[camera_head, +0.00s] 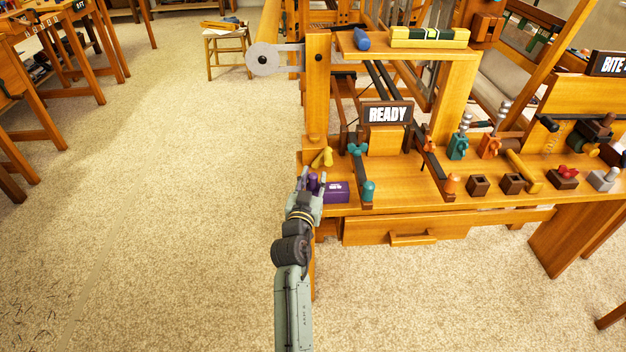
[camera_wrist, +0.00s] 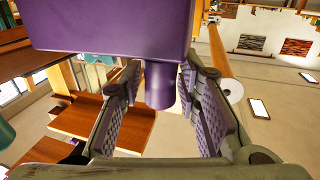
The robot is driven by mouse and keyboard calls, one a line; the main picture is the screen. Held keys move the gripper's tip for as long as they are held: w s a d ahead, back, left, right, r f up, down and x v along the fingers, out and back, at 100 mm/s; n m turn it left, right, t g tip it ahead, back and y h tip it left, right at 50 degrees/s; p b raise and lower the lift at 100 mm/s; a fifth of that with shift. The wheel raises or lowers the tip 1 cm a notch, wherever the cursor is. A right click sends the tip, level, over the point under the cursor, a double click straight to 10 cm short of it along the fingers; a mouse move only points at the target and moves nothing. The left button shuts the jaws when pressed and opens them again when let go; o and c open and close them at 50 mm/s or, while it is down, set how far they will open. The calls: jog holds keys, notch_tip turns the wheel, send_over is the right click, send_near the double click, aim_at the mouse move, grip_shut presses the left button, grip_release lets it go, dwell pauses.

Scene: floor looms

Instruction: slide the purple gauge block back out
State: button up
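The purple gauge block (camera_head: 337,191) sits at the near left corner of the wooden loom bench, beside a dark rail. Its round purple knob (camera_head: 313,182) points left, toward my gripper (camera_head: 311,187). In the wrist view the block (camera_wrist: 112,25) fills the top of the picture. Its knob (camera_wrist: 160,86) reaches down between the two fingers of my gripper (camera_wrist: 161,80). The fingers stand apart on either side of the knob, with a narrow gap showing at each side. The block's far end and any slot around it are not clear.
A teal peg (camera_head: 369,191) stands just right of the block. Yellow pieces (camera_head: 322,158) and a teal knob (camera_head: 357,150) lie behind it. A READY sign (camera_head: 388,113) stands further back. The carpet (camera_head: 170,200) left of the bench is open.

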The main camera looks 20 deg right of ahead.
jog(key=shift+o, duration=1.1)
jog(key=v, duration=1.2)
